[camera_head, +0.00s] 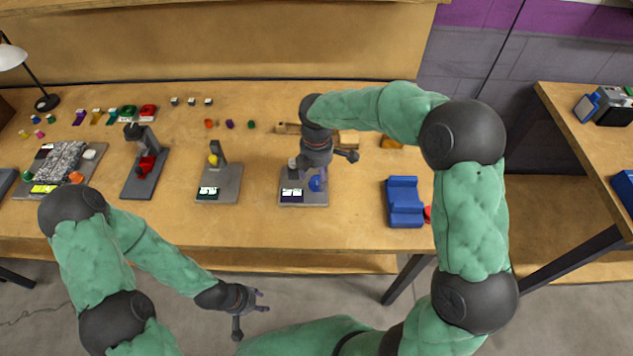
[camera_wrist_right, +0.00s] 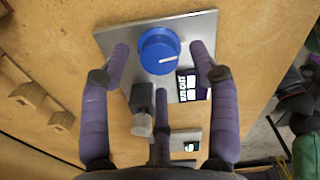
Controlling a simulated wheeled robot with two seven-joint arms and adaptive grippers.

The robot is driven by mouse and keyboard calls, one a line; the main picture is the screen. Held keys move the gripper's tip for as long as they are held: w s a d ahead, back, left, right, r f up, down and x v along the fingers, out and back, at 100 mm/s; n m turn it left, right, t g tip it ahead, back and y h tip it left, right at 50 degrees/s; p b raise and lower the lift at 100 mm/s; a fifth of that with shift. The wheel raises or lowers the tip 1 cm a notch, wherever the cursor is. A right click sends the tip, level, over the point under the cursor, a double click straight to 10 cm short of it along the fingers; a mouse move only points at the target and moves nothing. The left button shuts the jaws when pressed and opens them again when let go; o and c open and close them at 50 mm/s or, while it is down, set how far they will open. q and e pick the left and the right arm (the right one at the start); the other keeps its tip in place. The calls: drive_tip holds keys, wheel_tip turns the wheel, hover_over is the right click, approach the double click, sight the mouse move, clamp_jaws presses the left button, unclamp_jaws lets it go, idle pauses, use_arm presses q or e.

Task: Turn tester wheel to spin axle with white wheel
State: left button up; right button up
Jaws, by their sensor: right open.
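A small tester (camera_head: 303,200) with a grey base plate stands on the wooden table. It carries a blue knob-like wheel (camera_head: 316,184) and a dark display with white marks (camera_head: 291,195). In the right wrist view the blue wheel (camera_wrist_right: 159,50) shows a white line on its face, and a dark grey block with a pale round end (camera_wrist_right: 142,122) stands beside it. My right gripper (camera_head: 314,174) is over the tester, open, its fingers on either side of the blue wheel; contact cannot be told. My left gripper (camera_head: 260,301) is in front of the table, open and empty.
Left of the tester stands a grey device with a yellow part (camera_head: 213,160), then a device with a red part (camera_head: 146,165). A blue stepped block (camera_head: 403,203) is to the right. Small coloured parts lie behind. Table is clear between devices.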

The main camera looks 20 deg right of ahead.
sight(317, 183)
drive_tip(key=shift+f+b, duration=0.3)
drive_tip(key=shift+f, duration=0.95)
drive_tip(key=c, duration=1.1)
drive_tip(key=shift+m, duration=0.3)
drive_tip(key=shift+c, duration=0.2)
